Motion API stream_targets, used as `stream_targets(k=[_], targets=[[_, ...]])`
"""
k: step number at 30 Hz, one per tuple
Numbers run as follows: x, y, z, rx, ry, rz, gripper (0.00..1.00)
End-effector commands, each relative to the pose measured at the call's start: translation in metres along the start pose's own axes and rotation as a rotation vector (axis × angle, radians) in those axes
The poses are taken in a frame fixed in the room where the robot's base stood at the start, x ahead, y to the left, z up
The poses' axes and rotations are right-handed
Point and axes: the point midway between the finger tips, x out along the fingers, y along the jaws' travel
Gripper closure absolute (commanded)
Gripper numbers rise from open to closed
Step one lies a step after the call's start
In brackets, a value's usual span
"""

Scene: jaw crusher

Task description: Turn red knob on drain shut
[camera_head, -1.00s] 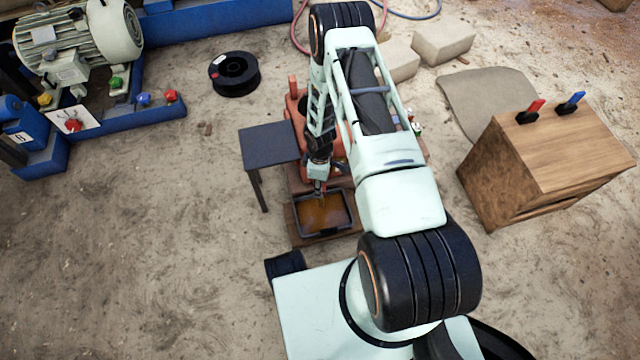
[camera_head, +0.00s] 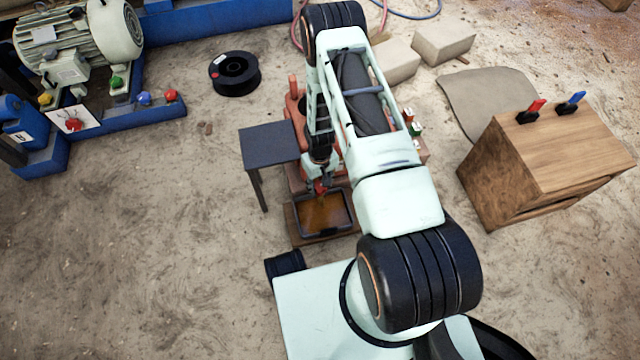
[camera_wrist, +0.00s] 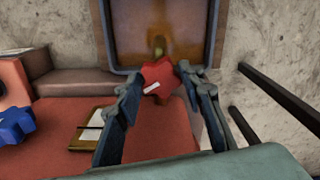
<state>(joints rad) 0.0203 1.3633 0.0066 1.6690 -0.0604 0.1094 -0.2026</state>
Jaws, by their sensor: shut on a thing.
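The red knob (camera_wrist: 160,76) is in the middle of the wrist view, with a small white label on it. My gripper (camera_wrist: 161,76) has one finger on each side of the knob and is shut on it. A yellowish spout (camera_wrist: 158,46) shows just beyond the knob, over a dark-rimmed tray (camera_wrist: 112,44) of brown liquid. In the head view my gripper (camera_head: 322,187) is at the far edge of the tray (camera_head: 351,222), with a bit of the red knob (camera_head: 320,187) showing. My arm hides much of the red machine (camera_head: 292,105).
A dark side table (camera_head: 268,145) stands left of my gripper. A blue knob (camera_wrist: 14,125) is at the left of the wrist view. A wooden cabinet (camera_head: 560,150) with red and blue handles stands right. A black spool (camera_head: 234,74) lies on open sandy ground.

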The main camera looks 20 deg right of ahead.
Motion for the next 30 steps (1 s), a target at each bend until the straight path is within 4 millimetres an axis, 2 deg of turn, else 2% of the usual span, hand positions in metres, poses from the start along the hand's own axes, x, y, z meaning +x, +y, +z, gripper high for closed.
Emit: stream_targets(k=[10, 27, 28, 30], targets=[[-0.0001, -0.0002, 0.0002, 0.149, 0.0, 0.0, 0.89], [-0.0001, -0.0003, 0.0002, 0.178, -0.001, 0.0, 0.89], [-0.0001, -0.0003, 0.0002, 0.177, -0.001, 0.0, 0.62], [-0.0001, -0.0003, 0.0002, 0.177, 0.0, 0.0, 0.55]])
